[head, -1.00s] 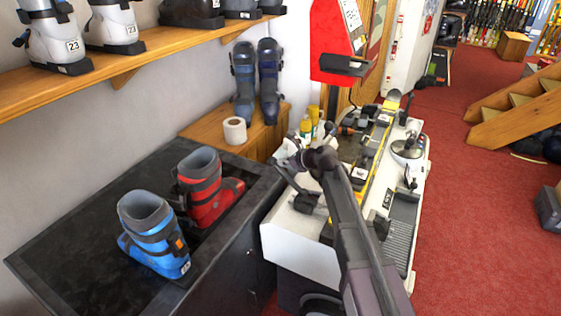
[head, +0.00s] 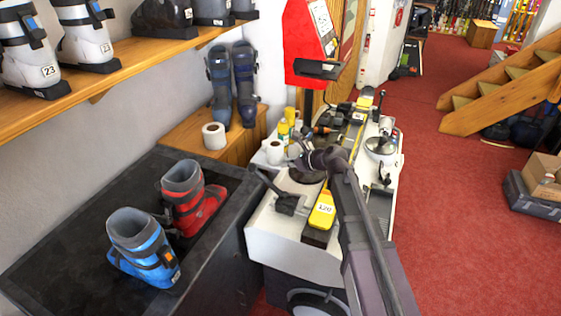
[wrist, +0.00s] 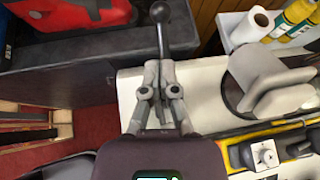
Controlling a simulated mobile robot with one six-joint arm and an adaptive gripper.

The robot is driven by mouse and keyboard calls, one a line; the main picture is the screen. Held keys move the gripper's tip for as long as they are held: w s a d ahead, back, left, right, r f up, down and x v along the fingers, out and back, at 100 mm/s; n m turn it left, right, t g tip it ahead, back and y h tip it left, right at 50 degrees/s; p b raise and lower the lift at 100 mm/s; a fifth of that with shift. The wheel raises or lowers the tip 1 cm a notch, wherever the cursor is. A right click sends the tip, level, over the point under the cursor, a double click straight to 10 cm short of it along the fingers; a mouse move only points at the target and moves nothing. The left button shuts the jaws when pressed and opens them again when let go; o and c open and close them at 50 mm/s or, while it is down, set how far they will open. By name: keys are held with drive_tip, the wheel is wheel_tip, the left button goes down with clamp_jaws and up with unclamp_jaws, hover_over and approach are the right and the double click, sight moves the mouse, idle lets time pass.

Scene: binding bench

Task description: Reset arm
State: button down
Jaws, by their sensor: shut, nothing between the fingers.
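My gripper (wrist: 160,70) is shut and empty in the wrist view, its fingers together above the near left end of the white bench (wrist: 130,88). A black lever with a ball knob (wrist: 160,14) shows just beyond the fingertips; I cannot tell whether they touch it. In the head view my arm reaches up from the bottom right over the bench, bent at the wrist near its middle. The fingertips are hard to make out there.
A blue boot (head: 143,247) and a red boot (head: 190,197) stand on the dark counter (head: 70,225) at left. A paper roll (wrist: 250,26) and yellow bottles (wrist: 296,14) stand close by on the bench. Red carpet (head: 450,220) is open at right.

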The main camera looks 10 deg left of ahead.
drive_tip(key=shift+d, duration=0.25)
idle(0.4)
drive_tip(key=s+d+f+n+g+h, duration=0.1)
drive_tip(key=s+d+f+n+h, duration=0.2)
drive_tip(key=s+d+n, duration=0.3)
drive_tip(key=s+d+f+n+g+h, duration=0.1)
drive_tip(key=s+d+f+n+h, duration=0.2)
drive_tip(key=d, duration=1.3)
drive_tip(key=s+d+f+n+g+h, duration=0.2)
drive_tip(key=s+d+n+h, duration=0.3)
drive_tip(key=s+d+n, duration=0.5)
drive_tip(key=shift+d+f+n, duration=0.6)
drive_tip(key=shift+d+n, duration=0.3)
drive_tip(key=shift+d, duration=0.1)
drive_tip(key=shift+s, duration=0.1)
